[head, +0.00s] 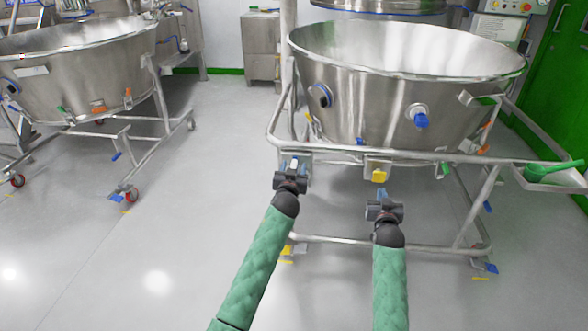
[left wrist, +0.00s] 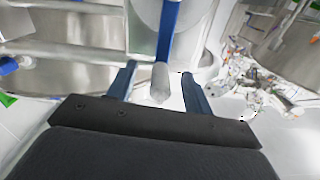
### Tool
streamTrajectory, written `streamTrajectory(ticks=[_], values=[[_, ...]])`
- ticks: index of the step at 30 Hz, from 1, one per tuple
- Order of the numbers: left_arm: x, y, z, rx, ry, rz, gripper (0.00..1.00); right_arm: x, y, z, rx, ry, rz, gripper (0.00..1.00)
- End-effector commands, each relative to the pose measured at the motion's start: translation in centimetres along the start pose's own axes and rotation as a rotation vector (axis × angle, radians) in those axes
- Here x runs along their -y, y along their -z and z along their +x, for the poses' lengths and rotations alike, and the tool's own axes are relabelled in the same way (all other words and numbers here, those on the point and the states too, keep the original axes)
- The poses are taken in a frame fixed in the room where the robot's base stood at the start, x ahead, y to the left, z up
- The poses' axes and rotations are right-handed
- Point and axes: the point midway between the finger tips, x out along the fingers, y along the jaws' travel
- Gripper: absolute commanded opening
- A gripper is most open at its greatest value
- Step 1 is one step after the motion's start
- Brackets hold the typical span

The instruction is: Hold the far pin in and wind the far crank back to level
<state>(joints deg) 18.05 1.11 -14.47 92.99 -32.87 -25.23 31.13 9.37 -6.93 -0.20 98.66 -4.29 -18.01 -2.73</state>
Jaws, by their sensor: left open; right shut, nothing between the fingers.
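A blue bar with a rounded grey end (left wrist: 160,82) shows in the left wrist view, between the fingers of my left gripper; it looks like a crank handle. My left gripper (head: 294,166) is open around it, at the left of the near bowl's frame. In the left wrist view its blue fingers (left wrist: 160,88) stand apart on both sides, with gaps. My right gripper (head: 385,203) is shut and empty, below a yellow block (head: 379,175) on the frame's front rail and apart from it. I cannot tell which part is the far pin.
A large steel bowl (head: 400,90) sits in a tubular frame (head: 420,156) before me. A tray (head: 560,179) with a green scoop (head: 545,170) hangs at its right. Another wheeled bowl (head: 85,75) stands at the left. The floor between them is clear.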

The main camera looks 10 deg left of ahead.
Motion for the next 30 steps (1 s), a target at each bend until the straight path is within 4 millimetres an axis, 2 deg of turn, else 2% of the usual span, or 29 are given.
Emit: streamTrajectory(ticks=[30], values=[[0.0,0.0,-9.4,0.000,0.000,0.000,0.51,0.0,0.0,0.0,0.000,0.000,0.000,0.00]])
